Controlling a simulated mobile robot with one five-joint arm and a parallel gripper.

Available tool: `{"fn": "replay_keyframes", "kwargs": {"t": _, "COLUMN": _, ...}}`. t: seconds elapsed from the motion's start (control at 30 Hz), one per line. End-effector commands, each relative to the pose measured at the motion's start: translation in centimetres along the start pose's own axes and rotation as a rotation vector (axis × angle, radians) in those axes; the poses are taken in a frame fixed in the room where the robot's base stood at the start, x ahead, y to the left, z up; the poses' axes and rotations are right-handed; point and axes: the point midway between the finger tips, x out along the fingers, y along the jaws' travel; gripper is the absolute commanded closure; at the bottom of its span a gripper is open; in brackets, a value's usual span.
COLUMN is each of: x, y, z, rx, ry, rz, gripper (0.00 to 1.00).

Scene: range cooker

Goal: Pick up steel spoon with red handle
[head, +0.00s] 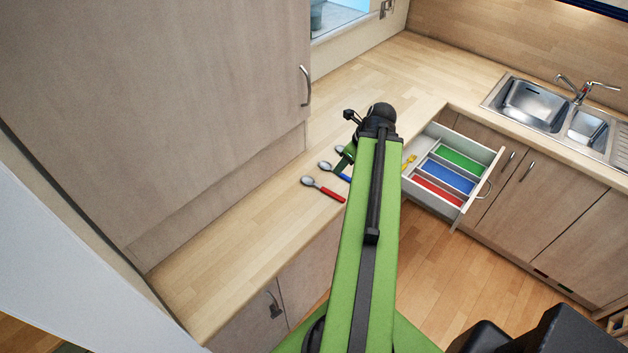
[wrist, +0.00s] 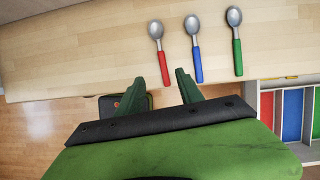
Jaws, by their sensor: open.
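The steel spoon with red handle (head: 322,189) lies flat on the wooden counter, nearest of the row in the head view. In the wrist view the red-handled spoon (wrist: 159,52) is the leftmost, bowl pointing up and handle toward my gripper. My gripper (wrist: 162,86) is open and empty, its two green fingers apart just below the handle ends of the red and blue spoons. I cannot tell its height above the counter. In the head view my arm hides most of the gripper.
A blue-handled spoon (wrist: 196,49) and a green-handled spoon (wrist: 236,41) lie beside it on the counter (head: 240,240). An open drawer (head: 478,190) holds green, blue and red compartments and a yellow utensil (head: 409,162). A tall cabinet (head: 160,110) stands at left; a sink (head: 535,103) is at right.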

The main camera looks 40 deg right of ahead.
Motion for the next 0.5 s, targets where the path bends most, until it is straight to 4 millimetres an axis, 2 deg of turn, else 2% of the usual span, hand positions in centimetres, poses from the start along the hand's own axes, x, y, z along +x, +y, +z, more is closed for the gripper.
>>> {"fn": "replay_keyframes", "kwargs": {"t": 0.17, "x": 0.1, "y": -0.1, "z": -0.3, "rx": 0.005, "ry": 0.0, "rz": -0.002, "gripper": 0.56}}
{"fn": "replay_keyframes", "kwargs": {"t": 0.27, "x": 1.1, "y": -0.2, "z": -0.4, "rx": 0.005, "ry": 0.0, "rz": -0.002, "gripper": 0.56}}
{"fn": "replay_keyframes", "kwargs": {"t": 0.5, "x": 6.2, "y": -0.3, "z": -0.7, "rx": 0.005, "ry": 0.0, "rz": -0.003, "gripper": 0.56}}
